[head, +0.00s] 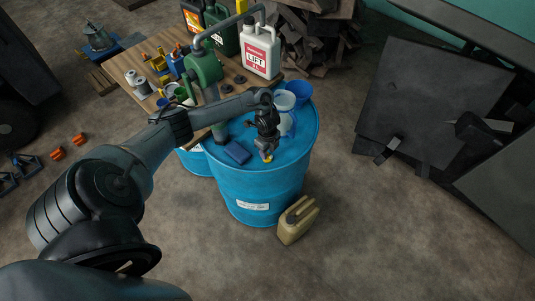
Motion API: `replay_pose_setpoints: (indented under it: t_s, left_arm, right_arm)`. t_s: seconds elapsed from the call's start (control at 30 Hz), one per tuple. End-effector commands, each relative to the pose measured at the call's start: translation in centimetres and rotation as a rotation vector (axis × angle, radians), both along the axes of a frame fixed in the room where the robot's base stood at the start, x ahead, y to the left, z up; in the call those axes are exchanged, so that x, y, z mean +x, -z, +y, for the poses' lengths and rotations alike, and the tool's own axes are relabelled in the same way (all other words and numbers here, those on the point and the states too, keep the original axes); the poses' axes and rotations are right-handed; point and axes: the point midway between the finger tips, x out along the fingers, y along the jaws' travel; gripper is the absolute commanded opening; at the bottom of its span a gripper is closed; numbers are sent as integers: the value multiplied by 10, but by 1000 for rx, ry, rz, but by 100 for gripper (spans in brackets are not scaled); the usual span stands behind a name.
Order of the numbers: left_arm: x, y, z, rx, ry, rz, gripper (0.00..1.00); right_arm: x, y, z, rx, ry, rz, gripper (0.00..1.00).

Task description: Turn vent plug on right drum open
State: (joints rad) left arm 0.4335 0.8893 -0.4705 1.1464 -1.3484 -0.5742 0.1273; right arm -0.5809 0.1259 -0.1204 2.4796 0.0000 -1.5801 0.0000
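The right drum (260,192) is a large blue drum standing upright in the middle of the head view, with a white label on its side. My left arm reaches in from the left, and my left gripper (266,153) points down onto the front part of the drum's top. A small yellow piece (267,160), possibly the vent plug, shows right at the fingertips. The fingers hide most of it, and I cannot tell whether they are closed around it. My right gripper is not in view.
A wooden board (158,50) holds jugs, including a white one (260,52). A tan canister (297,220) stands on the floor.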

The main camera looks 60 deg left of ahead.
Motion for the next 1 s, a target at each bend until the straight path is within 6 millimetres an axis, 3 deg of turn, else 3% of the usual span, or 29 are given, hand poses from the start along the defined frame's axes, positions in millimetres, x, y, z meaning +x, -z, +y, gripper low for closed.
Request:
replay_pose_setpoints:
  t_s: [0.2,0.53,0.57,0.8,1.0]
  left_arm:
    - [0,17,0,0,0,1,38]
    - [0,20,0,1,1,0,38]
    - [0,20,0,1,1,0,37]
    - [0,19,0,1,1,0,0]
    - [0,19,0,1,-2,0,0]
  right_arm:
    - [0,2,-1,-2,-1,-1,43]
    - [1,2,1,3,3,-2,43]
    - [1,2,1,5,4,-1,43]
    - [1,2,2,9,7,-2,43]
    - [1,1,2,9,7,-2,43]
